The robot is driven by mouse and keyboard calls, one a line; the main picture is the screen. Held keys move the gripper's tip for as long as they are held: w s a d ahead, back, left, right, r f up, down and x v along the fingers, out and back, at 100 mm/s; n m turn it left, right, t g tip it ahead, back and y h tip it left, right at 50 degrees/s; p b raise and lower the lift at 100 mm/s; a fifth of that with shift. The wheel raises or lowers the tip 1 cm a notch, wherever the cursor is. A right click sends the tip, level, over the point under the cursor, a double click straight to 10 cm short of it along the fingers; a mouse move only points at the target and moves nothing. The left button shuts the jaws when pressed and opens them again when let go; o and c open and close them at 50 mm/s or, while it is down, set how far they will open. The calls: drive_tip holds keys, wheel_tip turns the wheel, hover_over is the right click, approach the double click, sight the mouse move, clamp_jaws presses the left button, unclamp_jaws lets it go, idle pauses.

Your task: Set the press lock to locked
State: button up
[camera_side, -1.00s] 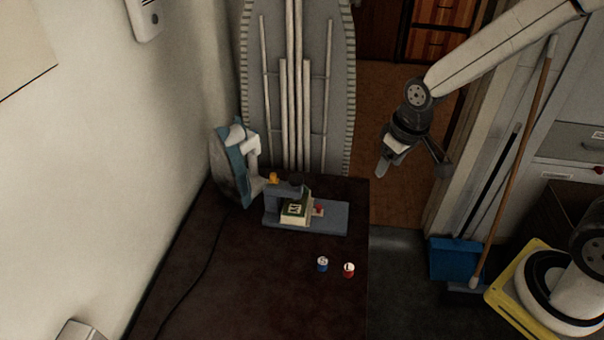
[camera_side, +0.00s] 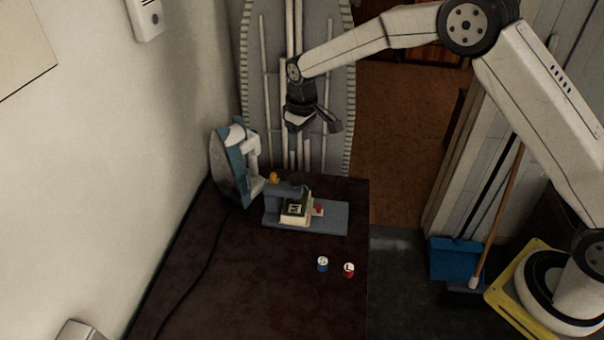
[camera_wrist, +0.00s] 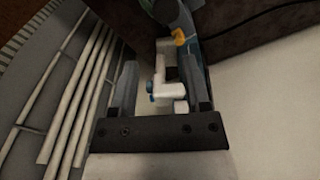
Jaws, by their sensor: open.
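The press has a grey-blue base (camera_side: 330,217) on the dark tabletop, with an upper arm (camera_side: 283,190) over a green and cream block with a dark mark (camera_side: 295,207). A yellow-orange knob (camera_side: 273,177) sits at the press's left rear end; it also shows in the wrist view (camera_wrist: 180,37). I cannot tell the lock's setting. A red part (camera_side: 319,209) is on the base. My gripper (camera_side: 311,126) is open and empty, above and behind the press, in front of the ironing board. In the wrist view its fingers (camera_wrist: 161,85) frame the iron's white handle, apart from it.
A blue-grey iron (camera_side: 229,165) stands upright left of the press, its cord trailing along the wall. A blue cap (camera_side: 322,264) and a red cap (camera_side: 349,270) lie in front. The ironing board (camera_side: 346,140) stands behind.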

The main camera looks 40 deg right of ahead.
drive_tip(key=n, duration=0.1)
hover_over(273, 174)
drive_tip(key=shift+g, duration=0.3)
drive_tip(key=f, duration=0.4)
drive_tip(key=shift+s+d+f, duration=0.25)
drive_tip(key=shift+d+f, duration=0.1)
drive_tip(key=shift+w+a+f+n, duration=0.25)
drive_tip(key=shift+a+f+n, duration=0.05)
drive_tip(key=shift+a+f, duration=0.1)
drive_tip(key=shift+d+f, duration=0.1)
drive_tip(key=shift+f, duration=3.75)
clamp_jaws()
